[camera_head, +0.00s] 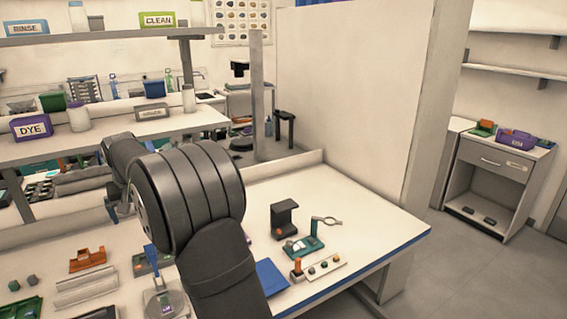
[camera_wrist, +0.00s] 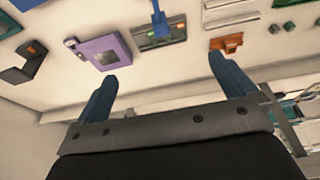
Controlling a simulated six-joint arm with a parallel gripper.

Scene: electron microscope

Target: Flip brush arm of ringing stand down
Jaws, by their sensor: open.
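The ringing stand appears to be the round grey plate (camera_head: 158,303) with a small purple-marked piece on it, at the bottom of the head view. A blue arm (camera_head: 151,256), likely its brush arm, stands up behind the plate. A blue piece, likely the same arm (camera_wrist: 159,14), enters the wrist view at the top edge; the plate does not show there. My gripper (camera_wrist: 163,68) is open and empty, its two blue fingers wide apart. The blue piece appears between and beyond the fingertips, apart from them. My wrist and arm hide the gripper in the head view.
An orange bracket (camera_head: 87,259) and a green-grey board (camera_head: 141,265) lie behind the stand. A purple plate (camera_wrist: 103,50) and a dark bracket (camera_wrist: 24,57) lie left in the wrist view. Right of my arm are a black stand (camera_head: 284,219) and a teal-based ring holder (camera_head: 305,246).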

